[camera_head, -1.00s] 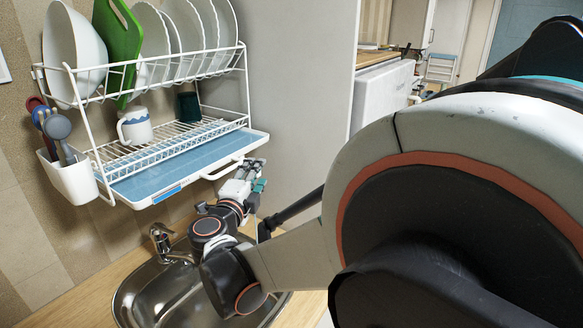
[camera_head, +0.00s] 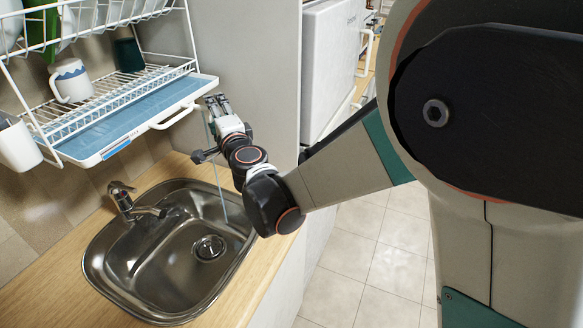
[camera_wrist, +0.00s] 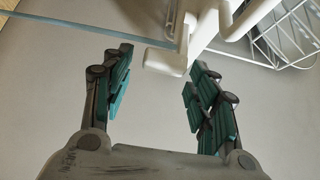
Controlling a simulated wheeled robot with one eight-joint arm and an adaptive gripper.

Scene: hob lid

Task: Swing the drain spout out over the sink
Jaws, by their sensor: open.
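The drain spout (camera_wrist: 165,62) is a white piece with a blocky end below the rack in the wrist view. It shows between the two finger lines of my gripper (camera_wrist: 160,75), which is open with green pads and is not visibly touching it. In the head view my gripper (camera_head: 217,103) is by the right front corner of the drip tray (camera_head: 125,115), and I cannot make out the spout there. A thin pale blue streak (camera_head: 217,175), looking like water, runs down into the right side of the steel sink (camera_head: 120,270).
The wire dish rack (camera_head: 60,125) stands over the tray, with a white mug (camera_head: 70,80) and a dark green cup (camera_head: 129,54). A white handle (camera_head: 175,118) juts from the tray front. The faucet (camera_head: 125,200) is at the sink's left. A grey panel (camera_head: 245,60) stands behind my gripper.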

